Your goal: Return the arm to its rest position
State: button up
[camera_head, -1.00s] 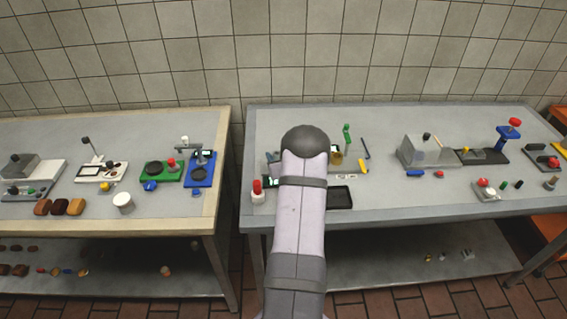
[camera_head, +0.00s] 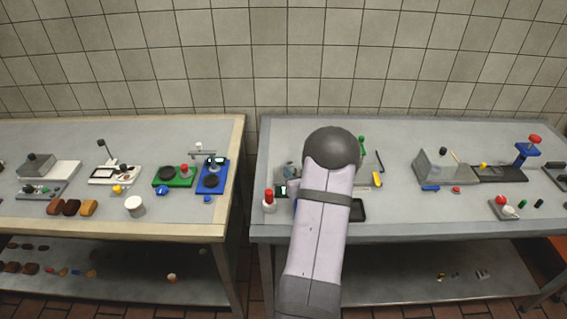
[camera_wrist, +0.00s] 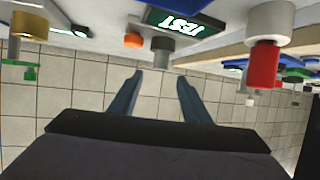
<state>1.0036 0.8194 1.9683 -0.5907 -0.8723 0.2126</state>
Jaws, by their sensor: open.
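My arm reaches up in the head view over the left part of the right-hand table (camera_head: 400,232), its dark rounded joint uppermost. My gripper is hidden there behind the arm. In the wrist view my gripper (camera_wrist: 158,92) has its two fingers spread apart with nothing between them. Tiled wall shows behind the fingers. The wrist picture looks upside down, with table items along its top.
The right table holds a grey box (camera_head: 445,167) and a blue stand (camera_head: 527,153). A second table (camera_head: 120,230) stands left, across a gap.

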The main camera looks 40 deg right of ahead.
jog(key=a+r+n+g+y+p, duration=0.1)
jog(key=a+r+g+y+p, duration=0.2)
jog(key=a, duration=0.9)
jog(key=a+r+n+g+y+p, duration=0.15)
jog(key=a+r+g+p, duration=0.35)
jog(key=a, duration=0.7)
jog(key=s+a+r+n+g+y+p, duration=0.1)
jog(key=s+a+r+n+g+p, duration=0.15)
jog(key=s+a, duration=0.7)
jog(key=s+a+r+n+g+y+p, duration=0.1)
jog(key=s+a+r, duration=0.3)
jog(key=s+a, duration=0.55)
notch_tip(320, 180, down, 27)
jog(key=b, duration=2.7)
jog(key=shift+w+a, duration=0.25)
jog(key=shift+w, duration=0.05)
jog(key=shift+o, duration=0.3)
jog(key=shift+w+d, duration=0.1)
